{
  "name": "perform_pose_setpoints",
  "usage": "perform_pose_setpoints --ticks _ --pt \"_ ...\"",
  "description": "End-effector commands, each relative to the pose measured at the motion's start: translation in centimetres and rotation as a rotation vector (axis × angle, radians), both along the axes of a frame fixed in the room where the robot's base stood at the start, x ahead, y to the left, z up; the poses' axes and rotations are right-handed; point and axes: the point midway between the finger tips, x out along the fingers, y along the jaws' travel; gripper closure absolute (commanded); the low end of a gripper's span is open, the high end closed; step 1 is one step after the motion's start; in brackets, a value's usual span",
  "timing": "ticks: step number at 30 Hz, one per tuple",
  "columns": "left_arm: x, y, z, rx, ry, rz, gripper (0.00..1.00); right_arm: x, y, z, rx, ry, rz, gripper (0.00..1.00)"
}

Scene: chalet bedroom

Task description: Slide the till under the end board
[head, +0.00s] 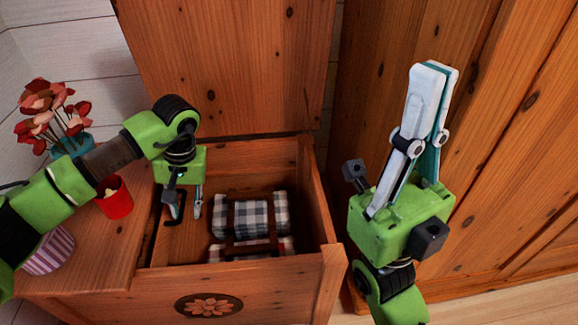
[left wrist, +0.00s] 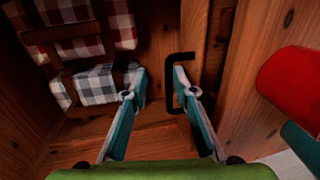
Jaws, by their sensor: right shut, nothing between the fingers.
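An open wooden chest (head: 305,220) holds the till, whose outline I cannot make out clearly at its left end, in the gripper's shade. A black bracket-shaped handle (head: 178,212) shows there; it also shows in the left wrist view (left wrist: 171,100). The wooden end board (head: 128,235) lies flat left of the chest opening. My left gripper (head: 187,212) points down inside the chest's left end, fingers apart, beside the handle. In the left wrist view the handle is by the right fingertip; I cannot tell if they touch. My right gripper (head: 436,72) is shut, empty and raised, right of the chest.
Strapped checked blankets (head: 250,215) lie in the chest, right of my left gripper. A red cup (head: 116,203), a striped pot (head: 50,252) and a flower vase (head: 72,146) stand on the left top. The raised lid (head: 230,60) stands behind; a wooden cabinet (head: 500,150) is at right.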

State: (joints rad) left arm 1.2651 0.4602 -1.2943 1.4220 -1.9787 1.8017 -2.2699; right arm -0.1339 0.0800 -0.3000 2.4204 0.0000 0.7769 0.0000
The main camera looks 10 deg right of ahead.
Motion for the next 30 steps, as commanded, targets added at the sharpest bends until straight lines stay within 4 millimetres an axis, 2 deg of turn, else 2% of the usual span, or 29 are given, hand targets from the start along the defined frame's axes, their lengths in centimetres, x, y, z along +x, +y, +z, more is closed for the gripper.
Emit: perform_pose_setpoints --ticks 1,20,21,30 --pt "0.1 0.0 2.0 0.0 -0.003 0.001 0.75 0.0 0.0 1.1 0.0 0.0 0.0 1.0" --pt "0.0 -2.3 14.3 -0.001 -0.002 0.001 0.75 0.0 0.0 5.8 0.001 0.0 0.0 1.0" --pt "-0.2 -3.2 13.2 -0.037 0.006 -0.004 0.75 0.0 0.0 5.5 0.001 0.001 0.0 1.0" --pt "-1.5 -9.3 12.3 -0.256 0.031 -0.013 0.75 0.0 0.0 6.0 0.001 0.0 0.0 1.0"
